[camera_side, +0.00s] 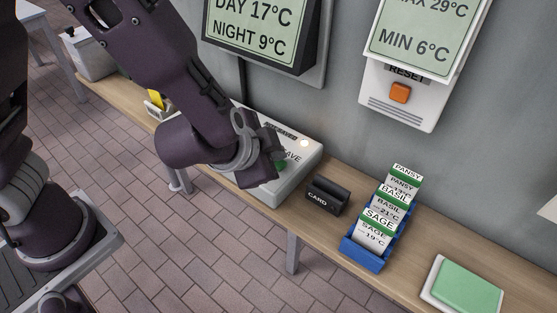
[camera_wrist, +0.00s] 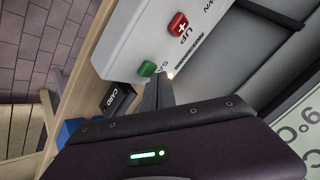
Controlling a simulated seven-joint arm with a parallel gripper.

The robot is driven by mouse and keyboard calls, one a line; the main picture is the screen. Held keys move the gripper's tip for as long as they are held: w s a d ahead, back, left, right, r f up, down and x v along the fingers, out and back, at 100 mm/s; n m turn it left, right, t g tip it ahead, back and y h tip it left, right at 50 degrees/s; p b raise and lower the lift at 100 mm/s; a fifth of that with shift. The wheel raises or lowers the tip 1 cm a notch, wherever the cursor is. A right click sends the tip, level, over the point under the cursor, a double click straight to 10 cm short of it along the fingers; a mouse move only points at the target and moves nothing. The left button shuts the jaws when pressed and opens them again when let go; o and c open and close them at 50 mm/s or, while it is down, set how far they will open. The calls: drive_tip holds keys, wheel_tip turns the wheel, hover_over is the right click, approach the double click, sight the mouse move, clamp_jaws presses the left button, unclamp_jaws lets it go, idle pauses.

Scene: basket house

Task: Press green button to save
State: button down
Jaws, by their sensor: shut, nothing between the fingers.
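A pale control box (camera_side: 301,175) sits on the narrow wooden bench. Its green button (camera_side: 280,164) lies beside the partly hidden word SAVE, and a small lamp (camera_side: 304,143) glows near it. My gripper (camera_side: 275,152) is over the box, very close to the green button and partly covering that area. In the wrist view the green button (camera_wrist: 147,68) is just left of the tips of my shut fingers (camera_wrist: 157,82). I cannot tell whether the fingertips touch it. A red button (camera_wrist: 178,23) with a plus, marked UP, is farther up the box.
Right of the box stand a black CARD holder (camera_side: 327,196) and a blue rack (camera_side: 367,252) of plant cards. A green pad (camera_side: 467,288) lies farther right. Wall displays hang behind, one with an orange RESET button (camera_side: 400,93).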

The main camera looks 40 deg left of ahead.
drive_tip(key=shift+f, duration=0.45)
idle(0.3)
drive_tip(key=shift+r, duration=0.9)
drive_tip(key=shift+r, duration=2.5)
